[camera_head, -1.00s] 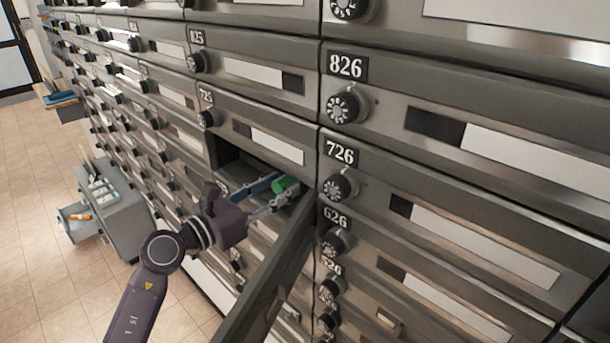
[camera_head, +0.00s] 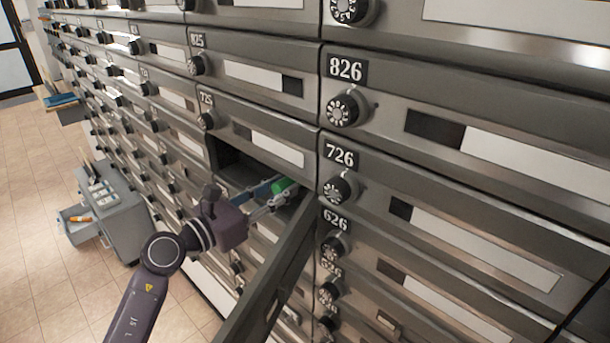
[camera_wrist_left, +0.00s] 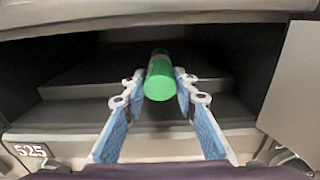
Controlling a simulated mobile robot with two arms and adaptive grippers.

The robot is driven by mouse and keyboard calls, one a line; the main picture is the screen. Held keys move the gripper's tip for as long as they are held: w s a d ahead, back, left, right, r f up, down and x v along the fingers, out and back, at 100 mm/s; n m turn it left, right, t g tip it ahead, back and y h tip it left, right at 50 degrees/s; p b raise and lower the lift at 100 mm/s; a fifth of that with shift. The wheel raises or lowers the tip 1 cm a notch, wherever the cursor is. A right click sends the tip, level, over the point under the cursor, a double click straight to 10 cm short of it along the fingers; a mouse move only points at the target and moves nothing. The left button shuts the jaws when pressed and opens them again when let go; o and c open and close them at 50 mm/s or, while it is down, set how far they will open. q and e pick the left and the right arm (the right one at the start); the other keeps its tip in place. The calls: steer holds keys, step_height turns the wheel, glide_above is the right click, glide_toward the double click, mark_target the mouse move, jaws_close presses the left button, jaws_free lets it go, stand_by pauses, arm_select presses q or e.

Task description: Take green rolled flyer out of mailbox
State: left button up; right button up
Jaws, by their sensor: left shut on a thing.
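The green rolled flyer (camera_head: 282,186) is a small green cylinder at the mouth of an open mailbox (camera_head: 229,168) below box 725. In the left wrist view the flyer (camera_wrist_left: 160,78) points end-on toward the camera, between the two fingers. My left gripper (camera_head: 272,195) is shut on it, with a blue-padded finger on each side; the fingers also show in the left wrist view (camera_wrist_left: 158,92). The mailbox door (camera_head: 268,285) hangs open to the right of my gripper. The flyer's far end is hard to make out inside the box. My right gripper is not in view.
Closed mailboxes with dials, such as 726 (camera_head: 450,245) and 826 (camera_head: 480,140), fill the wall on the right. A grey cabinet (camera_head: 122,225) with an open drawer (camera_head: 76,226) stands on the floor at left.

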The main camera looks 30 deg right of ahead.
arm_select(q)
steer(key=shift+r, duration=0.3)
steer(key=shift+s+a, duration=0.1)
steer(key=shift+a, duration=0.15)
steer(key=b+v, duration=0.1)
steer(key=v, duration=1.8)
steer(key=shift+a, duration=0.25)
steer(key=shift+s+a, duration=0.1)
